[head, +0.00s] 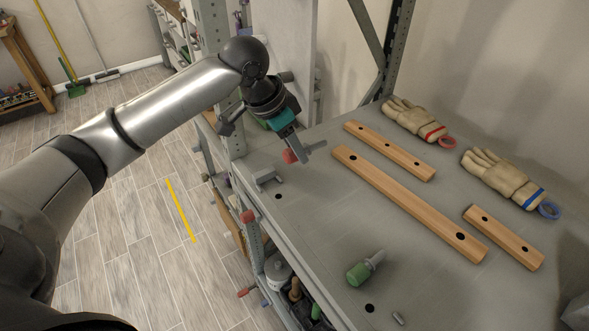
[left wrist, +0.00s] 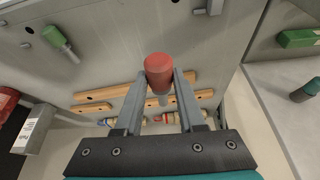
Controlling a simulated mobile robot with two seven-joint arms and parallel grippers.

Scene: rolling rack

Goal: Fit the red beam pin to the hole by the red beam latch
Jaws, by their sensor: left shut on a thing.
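My left gripper (head: 296,146) is shut on the red beam pin (head: 290,156) and holds it above the grey rack shelf. In the left wrist view the pin's red head (left wrist: 158,69) shows at the fingertips, with its grey shank between the fingers. A dark hole (head: 278,196) is in the shelf near its front edge, beside a grey bracket (head: 268,178). A red-ended part (head: 247,216) sits at the shelf's front edge close by; I cannot tell if it is the red beam latch. The pin is apart from the hole. My right gripper is not in view.
A green-headed pin (head: 358,273) lies on the shelf near another hole (head: 370,308). Several wooden bars, including a long one (head: 405,200), and two gloves (head: 413,119) lie further back. A rack post (head: 219,80) stands behind my left arm.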

